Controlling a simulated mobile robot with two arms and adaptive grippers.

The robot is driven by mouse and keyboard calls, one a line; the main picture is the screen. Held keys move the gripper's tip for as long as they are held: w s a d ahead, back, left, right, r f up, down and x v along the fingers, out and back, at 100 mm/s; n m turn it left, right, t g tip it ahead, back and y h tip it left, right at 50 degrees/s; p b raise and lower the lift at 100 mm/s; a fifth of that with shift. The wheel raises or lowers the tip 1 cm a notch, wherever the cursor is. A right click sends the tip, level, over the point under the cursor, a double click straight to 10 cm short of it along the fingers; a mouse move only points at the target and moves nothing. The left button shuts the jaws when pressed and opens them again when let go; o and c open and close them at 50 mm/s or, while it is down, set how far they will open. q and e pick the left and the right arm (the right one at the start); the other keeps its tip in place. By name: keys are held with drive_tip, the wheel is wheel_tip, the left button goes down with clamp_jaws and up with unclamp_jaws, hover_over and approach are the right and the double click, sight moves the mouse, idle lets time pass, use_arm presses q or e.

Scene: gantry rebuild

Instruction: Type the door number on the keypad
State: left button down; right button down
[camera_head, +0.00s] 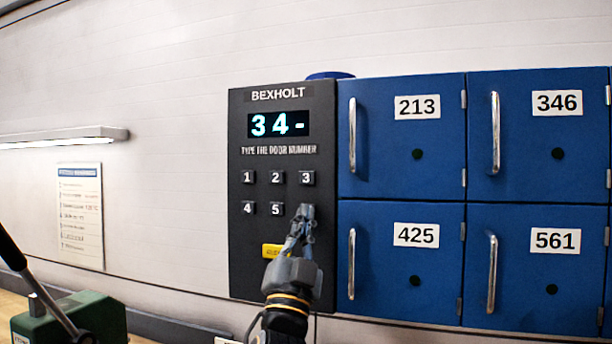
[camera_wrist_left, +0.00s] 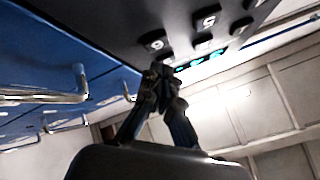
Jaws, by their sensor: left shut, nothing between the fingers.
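The dark keypad panel (camera_head: 240,140) hangs on the wall left of the lockers. Its lit display (camera_head: 278,124) reads "34-". Keys 1 to 5 show, such as key 3 (camera_head: 307,178) and key 5 (camera_head: 276,209); the place right of key 5 is covered by my fingertips. A yellow key (camera_head: 271,251) shows partly at lower left. My left gripper (camera_head: 305,212) is shut and empty, its tips at that covered place. In the left wrist view its tips (camera_wrist_left: 162,75) overlap the panel near a key (camera_wrist_left: 153,42). I cannot tell if they touch. My right gripper is not in view.
Blue locker doors numbered 213 (camera_head: 390,165), 346 (camera_head: 557,140), 425 (camera_head: 385,285) and 561 (camera_head: 550,305) have protruding metal handles beside the panel. A notice (camera_head: 81,215) hangs at left. A green machine with a lever (camera_head: 75,320) stands at lower left.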

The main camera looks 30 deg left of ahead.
use_arm(q)
drive_tip(key=s, duration=0.3)
drive_tip(key=shift+s+d+f+p, duration=0.1)
drive_tip(key=shift+d+f+p, duration=0.15)
drive_tip(key=shift+p, duration=0.15)
drive_tip(key=shift+r, duration=0.1)
drive_tip(key=shift+y, duration=0.3)
idle(0.6)
